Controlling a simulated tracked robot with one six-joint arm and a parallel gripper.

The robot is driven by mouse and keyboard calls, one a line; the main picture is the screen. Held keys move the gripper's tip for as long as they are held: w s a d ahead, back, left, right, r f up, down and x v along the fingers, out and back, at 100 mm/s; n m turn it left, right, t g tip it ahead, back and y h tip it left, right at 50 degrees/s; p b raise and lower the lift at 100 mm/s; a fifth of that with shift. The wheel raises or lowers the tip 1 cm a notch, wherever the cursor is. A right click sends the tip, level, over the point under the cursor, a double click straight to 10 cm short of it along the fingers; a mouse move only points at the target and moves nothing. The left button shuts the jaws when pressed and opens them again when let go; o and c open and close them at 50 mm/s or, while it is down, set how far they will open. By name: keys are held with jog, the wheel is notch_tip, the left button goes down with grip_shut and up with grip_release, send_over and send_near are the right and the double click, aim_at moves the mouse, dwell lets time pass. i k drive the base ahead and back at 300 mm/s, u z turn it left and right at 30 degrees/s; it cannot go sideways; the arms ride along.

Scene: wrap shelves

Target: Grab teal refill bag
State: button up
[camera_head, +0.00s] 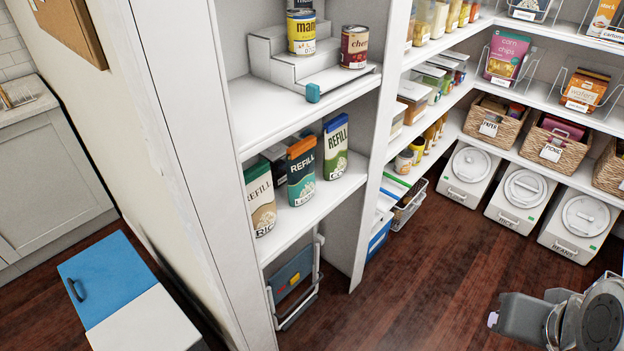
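The teal refill bag (301,172) stands upright on the lower shelf, with an orange top and "REFILL" on its front. A beige refill bag with a dark green top (260,198) stands to its left and nearer. A green-and-white refill bag with a blue top (335,148) stands to its right. A dark-topped item (274,153) is partly hidden behind the teal bag. My gripper (497,319) appears at the lower right, over the floor and well away from the shelf. Its fingers are too unclear to show whether they are open or shut.
The lower shelf (318,208) has bare space along its front edge. Above it, the upper shelf (264,112) holds a stepped riser with cans and a small teal block (313,92). A folded step stool (293,280) stands below. White bins (468,176) line the right wall.

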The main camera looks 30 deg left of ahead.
aim_at(300, 170)
jog(key=i, duration=0.85)
jog(key=u, duration=3.45)
